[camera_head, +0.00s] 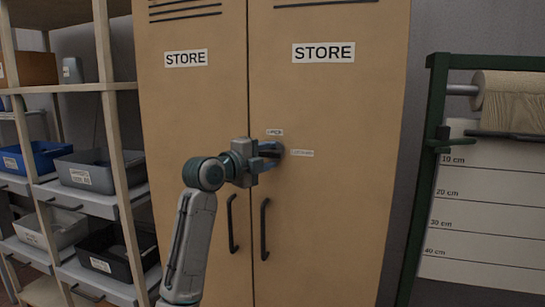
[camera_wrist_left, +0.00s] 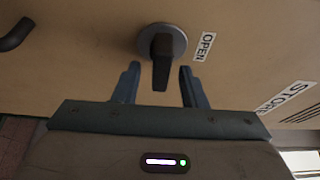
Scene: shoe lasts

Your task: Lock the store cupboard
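The store cupboard (camera_head: 330,210) is tan, with two doors marked STORE that stand shut. On its right door is a lock knob, a grey disc with a dark lever (camera_wrist_left: 162,62), in the left wrist view. A small label above it, reading OPEN in the wrist view (camera_wrist_left: 204,46), shows in the head view (camera_head: 274,132); another small label, perhaps LOCKED (camera_head: 301,153), is to its right. My left gripper (camera_head: 269,156) is open at the knob and partly hides it in the head view. In the wrist view its fingers (camera_wrist_left: 160,86) stand either side of the lever's end, with gaps. My right gripper is not in view.
Two dark door handles (camera_head: 264,229) hang below the knob. A shelf rack (camera_head: 108,130) with several bins stands at the left. A green frame (camera_head: 424,190) with a paper roll (camera_head: 512,102) and a centimetre chart stands at the right.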

